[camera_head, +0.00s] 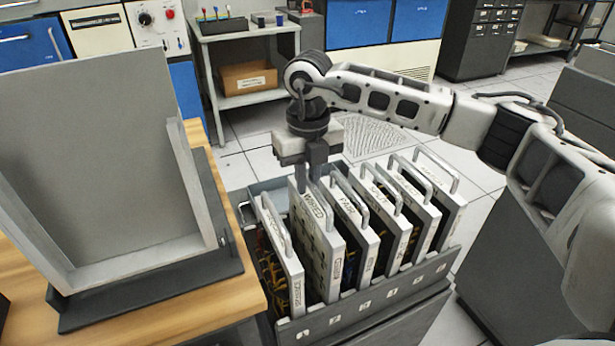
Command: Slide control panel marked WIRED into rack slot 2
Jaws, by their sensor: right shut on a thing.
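The control panel marked WIRED (314,240) is a pale upright plate with a handle on its top edge. It stands second from the left in a grey rack (372,310) with numbered marks along its front rim. My right gripper (318,186) points down over this panel and is shut on its handle. The panel's lower part is hidden behind the rack's front wall, so I cannot tell whether it rests on the bottom. My left gripper is not in view.
Another panel (284,262) stands to its left, and several more, including one nearby (357,238), stand to its right with narrow gaps. A large grey open stand (110,150) sits on a wooden table (190,318) at left. A shelf unit (240,100) stands behind.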

